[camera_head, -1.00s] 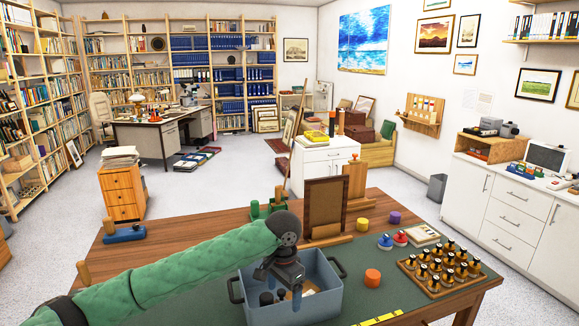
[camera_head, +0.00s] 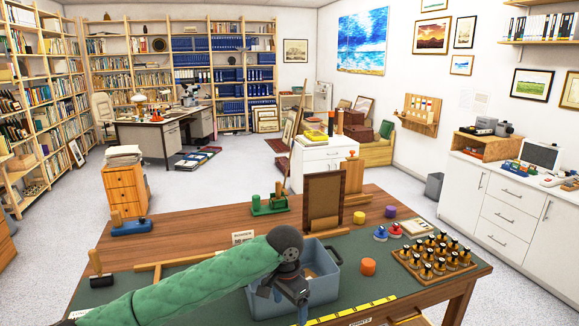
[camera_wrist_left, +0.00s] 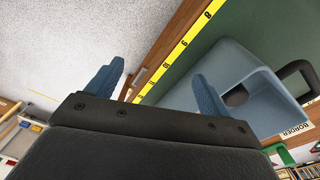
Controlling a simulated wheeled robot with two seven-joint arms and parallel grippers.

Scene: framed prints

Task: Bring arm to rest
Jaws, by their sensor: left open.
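My left arm, in a green padded sleeve, comes in from the lower left of the head view. Its dark gripper (camera_head: 297,301) hangs at the near side of a blue-grey bin (camera_head: 328,288), hiding part of it. In the left wrist view the two blue-grey fingers (camera_wrist_left: 157,88) stand well apart with nothing between them. The bin also shows in that view (camera_wrist_left: 235,75), behind and beside the right finger. Whether the finger touches the bin I cannot tell. My right gripper is not in view.
The wooden table has a green mat (camera_head: 385,278) with a yellow ruler (camera_head: 350,311) along its near edge. Several dark-topped bottles sit in a wooden tray (camera_head: 436,270) at right. A brown frame (camera_head: 324,198) stands behind the bin.

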